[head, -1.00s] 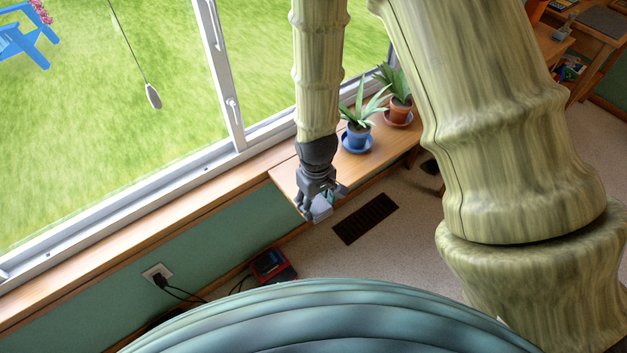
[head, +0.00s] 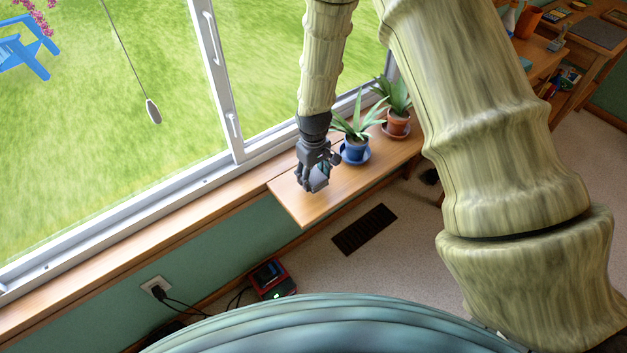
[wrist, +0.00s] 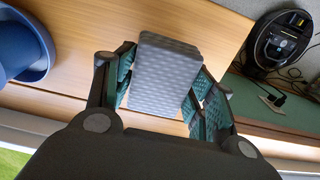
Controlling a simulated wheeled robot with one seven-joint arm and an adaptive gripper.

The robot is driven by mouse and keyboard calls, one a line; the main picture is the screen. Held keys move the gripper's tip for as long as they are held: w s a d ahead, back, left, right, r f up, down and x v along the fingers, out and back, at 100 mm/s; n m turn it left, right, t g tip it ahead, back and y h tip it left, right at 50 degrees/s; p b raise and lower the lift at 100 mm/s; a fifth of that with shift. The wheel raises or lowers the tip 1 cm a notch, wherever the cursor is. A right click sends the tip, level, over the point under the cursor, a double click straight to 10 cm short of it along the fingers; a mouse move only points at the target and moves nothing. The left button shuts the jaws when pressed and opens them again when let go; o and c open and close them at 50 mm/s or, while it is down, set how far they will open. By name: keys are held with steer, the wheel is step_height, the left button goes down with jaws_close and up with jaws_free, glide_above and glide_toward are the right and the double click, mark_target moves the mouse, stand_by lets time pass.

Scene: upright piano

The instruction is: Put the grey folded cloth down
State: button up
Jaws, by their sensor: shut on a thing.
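The grey folded cloth (wrist: 165,65) is a small dimpled block between the two fingers of my gripper (wrist: 163,85) in the wrist view. The fingers, with teal pads, are shut on it. In the head view my gripper (head: 314,182) is over the near-left end of the wooden shelf (head: 296,208) below the window. The cloth (head: 319,181) shows there as a small grey patch, mostly hidden by the fingers. I cannot tell whether the cloth touches the shelf.
A plant in a blue pot (head: 354,149) on a blue saucer stands close right of my gripper. A plant in a terracotta pot (head: 397,122) stands farther along. The shelf's front-left end is bare. A red and black device (head: 271,277) lies on the floor.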

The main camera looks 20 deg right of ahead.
mark_target(313, 181)
steer(key=shift+w+d+f, duration=0.1)
steer(key=shift+w, duration=0.15)
steer(key=shift+f, duration=1.65)
steer(key=shift+f, duration=0.2)
steer(key=o, duration=0.9)
steer(key=shift+r, duration=0.1)
steer(key=shift+r, duration=0.1)
steer(key=shift+r, duration=6)
